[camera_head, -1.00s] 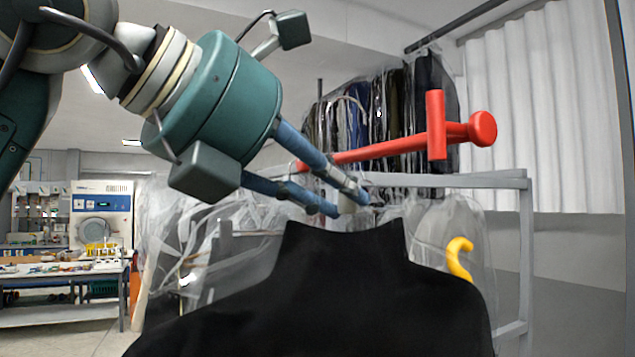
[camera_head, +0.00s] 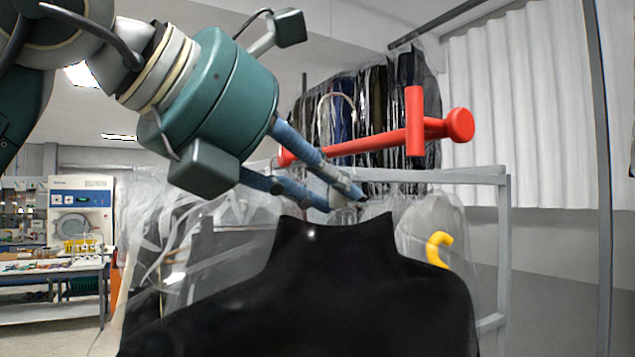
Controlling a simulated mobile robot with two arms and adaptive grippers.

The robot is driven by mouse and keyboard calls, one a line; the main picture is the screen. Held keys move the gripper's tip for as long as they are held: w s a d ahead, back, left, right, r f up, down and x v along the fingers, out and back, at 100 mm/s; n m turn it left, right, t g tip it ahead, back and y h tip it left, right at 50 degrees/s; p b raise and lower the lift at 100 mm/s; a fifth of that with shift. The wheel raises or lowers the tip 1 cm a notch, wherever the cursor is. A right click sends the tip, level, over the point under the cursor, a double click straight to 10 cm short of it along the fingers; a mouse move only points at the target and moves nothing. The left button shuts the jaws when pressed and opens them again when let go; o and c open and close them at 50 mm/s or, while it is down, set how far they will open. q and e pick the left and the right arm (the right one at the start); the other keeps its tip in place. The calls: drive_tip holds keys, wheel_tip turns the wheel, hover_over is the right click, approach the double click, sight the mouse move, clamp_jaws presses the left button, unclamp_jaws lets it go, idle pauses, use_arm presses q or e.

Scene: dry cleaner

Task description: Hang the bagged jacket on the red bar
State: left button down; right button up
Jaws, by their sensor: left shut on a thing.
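The black bagged jacket (camera_head: 310,290) fills the lower middle of the head view, upright, with its clear bag hard to make out. My left gripper (camera_head: 348,200) reaches in from the upper left and is shut just above the jacket's collar. The hanger's top is mostly hidden between the fingertips. The red bar (camera_head: 385,140) runs across behind and above the fingertips, with a round end knob and an upright red piece near its right end. The jacket is below the bar, and its hook is not seen on it. My right gripper is not in view.
A grey frame (camera_head: 503,250) stands behind and right of the jacket. A yellow hook (camera_head: 438,250) and clear bags hang around it. Dark bagged clothes (camera_head: 370,110) hang on a rail behind. A workbench (camera_head: 50,270) and a white machine (camera_head: 82,215) stand far left.

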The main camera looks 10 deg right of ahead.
sight(370, 234)
use_arm(q)
drive_tip(key=shift+w+d+r, duration=0.1)
drive_tip(key=shift+d+r, duration=0.05)
drive_tip(key=shift+d, duration=0.05)
idle(0.3)
drive_tip(key=shift+w+d+p, duration=0.2)
drive_tip(key=shift+d, duration=0.4)
drive_tip(key=shift+w+d+p, duration=0.15)
drive_tip(key=shift+w+d, duration=0.05)
drive_tip(key=shift+d, duration=0.4)
drive_tip(key=shift+w+d+p, duration=0.2)
drive_tip(key=shift+w+d, duration=0.05)
drive_tip(key=shift+d, duration=0.5)
drive_tip(key=shift+w+d+p, duration=0.2)
drive_tip(key=shift+w+d, duration=0.05)
drive_tip(key=shift+d, duration=0.45)
drive_tip(key=shift+f+b, duration=1.6)
drive_tip(key=shift+b, duration=0.05)
drive_tip(key=shift+f+b, duration=0.2)
drive_tip(key=shift+b, duration=0.1)
